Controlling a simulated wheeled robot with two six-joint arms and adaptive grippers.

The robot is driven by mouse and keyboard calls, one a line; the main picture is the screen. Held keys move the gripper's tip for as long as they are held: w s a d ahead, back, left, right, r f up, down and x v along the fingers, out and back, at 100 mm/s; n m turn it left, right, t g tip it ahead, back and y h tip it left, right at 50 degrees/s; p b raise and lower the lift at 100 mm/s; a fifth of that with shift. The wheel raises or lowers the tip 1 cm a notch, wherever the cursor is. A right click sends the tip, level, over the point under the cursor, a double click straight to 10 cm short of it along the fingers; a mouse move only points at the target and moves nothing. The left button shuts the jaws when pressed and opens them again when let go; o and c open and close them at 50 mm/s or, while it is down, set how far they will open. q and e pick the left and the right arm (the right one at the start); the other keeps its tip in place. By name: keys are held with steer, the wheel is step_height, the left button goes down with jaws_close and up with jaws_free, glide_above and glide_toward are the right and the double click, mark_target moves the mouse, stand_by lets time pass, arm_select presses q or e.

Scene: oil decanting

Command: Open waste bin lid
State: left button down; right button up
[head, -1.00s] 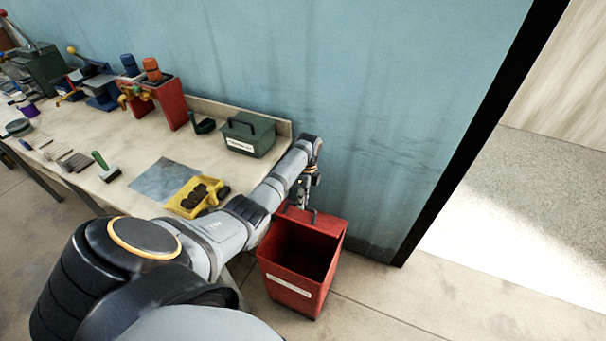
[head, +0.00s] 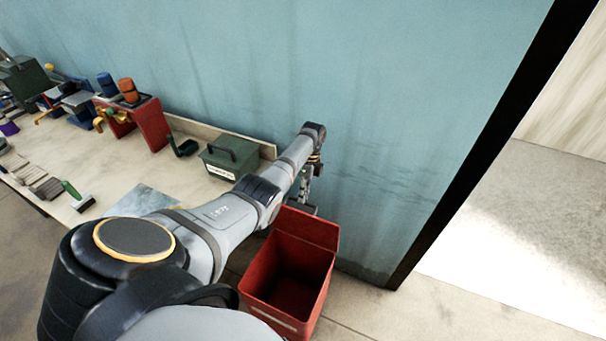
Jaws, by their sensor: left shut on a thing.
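The red waste bin (head: 290,286) stands on the floor at the lower middle, past the right end of the workbench. Its mouth is open and its dark inside shows. Its red lid (head: 312,229) stands up at the bin's back edge, on the wall side. My left gripper (head: 303,199) is at the top of the raised lid, shut on it; the exact grip at the handle is small and partly hidden by my arm. My right gripper is not in view.
The workbench (head: 108,194) on the left holds a green box (head: 231,158), a red stand (head: 150,124), a green-handled brush (head: 77,196) and a grey sheet (head: 143,201). The blue wall (head: 400,100) is close behind the bin. Open floor (head: 450,310) lies to the right.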

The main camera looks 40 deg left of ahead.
arm_select(q)
steer(key=shift+s+d+f, duration=0.2)
steer(key=shift+f, duration=0.3)
steer(key=shift+s+d+f, duration=0.2)
steer(key=shift+f, duration=0.25)
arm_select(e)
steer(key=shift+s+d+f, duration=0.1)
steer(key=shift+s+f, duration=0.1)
arm_select(q)
steer(key=c, duration=1.8)
jaws_free()
steer(key=o, duration=0.4)
steer(key=shift+w+a+f, duration=0.2)
steer(key=shift+w+f, duration=0.05)
steer(key=shift+w, duration=0.15)
steer(key=shift+w+a+f, duration=0.15)
steer(key=shift+w+f, duration=0.05)
steer(key=shift+w, duration=0.2)
steer(key=shift+o, duration=0.2)
steer(key=v, duration=1.2)
steer(key=shift+r, duration=0.35)
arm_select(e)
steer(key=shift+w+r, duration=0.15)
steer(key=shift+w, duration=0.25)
arm_select(q)
steer(key=shift+s, duration=0.15)
